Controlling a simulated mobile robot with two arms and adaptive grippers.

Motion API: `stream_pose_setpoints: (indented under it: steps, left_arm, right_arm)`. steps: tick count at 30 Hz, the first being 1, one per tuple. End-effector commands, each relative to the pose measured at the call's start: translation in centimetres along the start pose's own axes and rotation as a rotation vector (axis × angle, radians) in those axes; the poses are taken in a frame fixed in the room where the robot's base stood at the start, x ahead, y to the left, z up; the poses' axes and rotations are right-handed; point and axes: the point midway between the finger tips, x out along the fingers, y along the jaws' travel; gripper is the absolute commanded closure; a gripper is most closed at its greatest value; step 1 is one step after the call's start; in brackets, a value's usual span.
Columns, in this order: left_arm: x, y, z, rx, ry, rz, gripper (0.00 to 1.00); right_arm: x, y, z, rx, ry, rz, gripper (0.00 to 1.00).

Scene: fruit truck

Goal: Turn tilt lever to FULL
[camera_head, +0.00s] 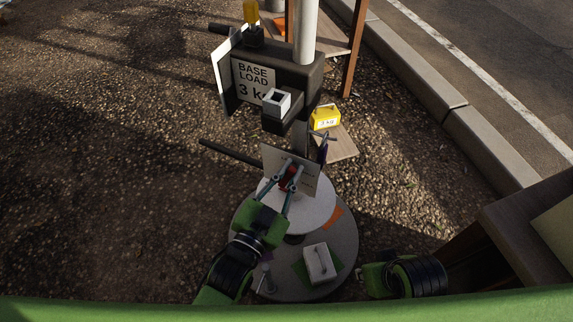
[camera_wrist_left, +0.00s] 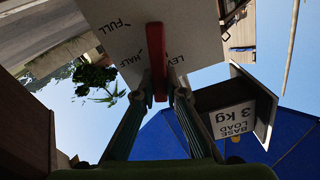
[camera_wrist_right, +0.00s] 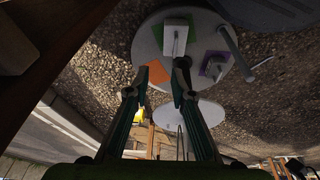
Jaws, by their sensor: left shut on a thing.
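The tilt lever is a red bar (camera_wrist_left: 157,60) on a pale panel (camera_wrist_left: 105,25) marked FULL, HALF and LEVEL in the left wrist view. The bar lies between the HALF and LEVEL marks, close to LEVEL. In the head view the red lever (camera_head: 289,178) stands before the panel (camera_head: 306,177). My left gripper (camera_head: 290,176) is shut on the lever, one finger on each side. In the left wrist view its fingertips (camera_wrist_left: 157,93) meet the bar's lower end. My right gripper (camera_wrist_right: 156,80) is open and empty, at the lower right in the head view.
A round grey table (camera_head: 345,245) carries a white handled block (camera_head: 319,263) on a green patch. A post with a BASE LOAD 3 kg sign (camera_head: 253,78) stands behind the panel. A yellow 3 kg weight (camera_head: 325,117) sits beyond. A wooden table (camera_head: 525,225) is at right.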

Motion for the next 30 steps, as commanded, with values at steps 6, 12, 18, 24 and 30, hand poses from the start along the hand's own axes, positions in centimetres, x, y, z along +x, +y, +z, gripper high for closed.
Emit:
stream_pose_setpoints:
  steps: [6,12,18,24,30]
  left_arm:
    - [0.0,0.7,-0.1,0.119,-0.002,0.001,1.0]
    - [0.0,1.3,0.1,0.211,-0.002,0.001,1.0]
    - [0.0,1.7,0.2,0.274,-0.001,0.001,1.0]
    - [0.0,1.9,0.3,0.303,-0.001,0.001,1.0]
    - [0.0,1.9,0.3,0.309,-0.001,0.001,1.0]
  right_arm:
    - [4.4,-0.2,0.6,-0.003,-0.025,-0.004,0.78]
    - [7.1,-0.4,1.4,-0.005,-0.038,-0.007,0.78]
    - [8.7,-0.5,2.0,-0.007,-0.043,-0.008,0.78]
    - [9.4,-0.5,2.3,-0.008,-0.045,-0.009,0.78]
    - [9.5,-0.5,2.4,-0.008,-0.047,-0.009,0.78]
